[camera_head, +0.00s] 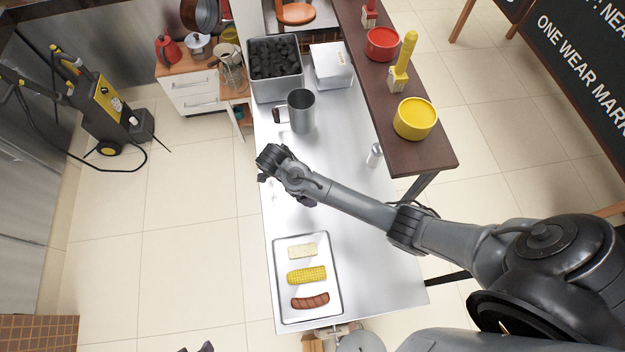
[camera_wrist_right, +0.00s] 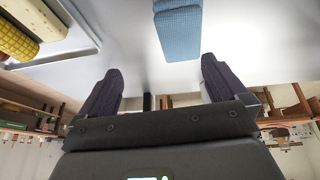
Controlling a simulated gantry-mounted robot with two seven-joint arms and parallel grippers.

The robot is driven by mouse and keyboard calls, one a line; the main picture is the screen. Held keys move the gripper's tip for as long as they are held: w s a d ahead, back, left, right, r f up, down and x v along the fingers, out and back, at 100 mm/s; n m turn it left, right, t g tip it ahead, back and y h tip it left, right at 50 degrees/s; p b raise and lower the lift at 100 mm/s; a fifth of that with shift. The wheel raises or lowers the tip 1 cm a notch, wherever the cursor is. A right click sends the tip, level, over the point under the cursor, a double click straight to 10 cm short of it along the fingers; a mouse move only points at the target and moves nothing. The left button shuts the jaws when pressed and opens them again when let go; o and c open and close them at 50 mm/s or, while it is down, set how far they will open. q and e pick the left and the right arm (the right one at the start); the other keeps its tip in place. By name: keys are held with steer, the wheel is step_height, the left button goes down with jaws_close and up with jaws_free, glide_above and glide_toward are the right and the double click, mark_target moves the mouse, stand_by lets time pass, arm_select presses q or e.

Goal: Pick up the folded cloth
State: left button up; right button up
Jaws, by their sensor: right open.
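The folded cloth (camera_wrist_right: 179,32) is light blue and textured. In the right wrist view it lies on the shiny metal table, beyond my fingertips and slightly right of the middle between them. Its far end is cut off by the picture's top edge. I cannot make it out in the head view, where my right arm covers part of the table. My right gripper (camera_wrist_right: 161,72) is open and empty, with its two dark fingers apart and not touching the cloth. In the head view the right gripper (camera_head: 285,190) is over the table's left half. A small dark tip at the bottom edge may be my left gripper (camera_head: 204,347).
A metal tray (camera_head: 333,262) with a pale slab, corn (camera_head: 306,275) and a sausage (camera_head: 310,301) lies at the table's near end. A metal mug (camera_head: 301,112), coal bin (camera_head: 277,90) and white box (camera_head: 331,66) stand farther back. A shaker (camera_head: 374,155) is at right.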

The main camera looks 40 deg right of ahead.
steer(key=shift+w+a+r+t, duration=0.1)
steer(key=shift+w+r+t, duration=0.1)
steer(key=shift+w, duration=0.3)
steer(key=shift+w+r+t, duration=0.1)
steer(key=shift+w+r, duration=0.05)
steer(key=shift+w, duration=0.35)
steer(key=shift+w+b, duration=0.2)
steer(key=shift+b, duration=0.1)
steer(key=shift+d+f, duration=0.2)
steer(key=shift+f, duration=0.1)
steer(key=x, duration=0.3)
steer(key=shift+d+f, duration=0.15)
steer(key=shift+f, duration=0.1)
steer(key=x, duration=0.4)
steer(key=shift+d, duration=0.2)
steer(key=shift+d+f, duration=0.25)
steer(key=shift+f, duration=0.4)
arm_select(q)
steer(key=shift+s+a+f, duration=0.1)
steer(key=shift+s+f, duration=0.1)
steer(key=shift+f, duration=0.25)
steer(key=shift+s+a+f, duration=0.1)
steer(key=shift+s+f, duration=0.05)
steer(key=shift+f, duration=0.25)
steer(key=shift+a, duration=0.1)
steer(key=shift+r, duration=0.1)
arm_select(e)
steer(key=shift+f, duration=0.2)
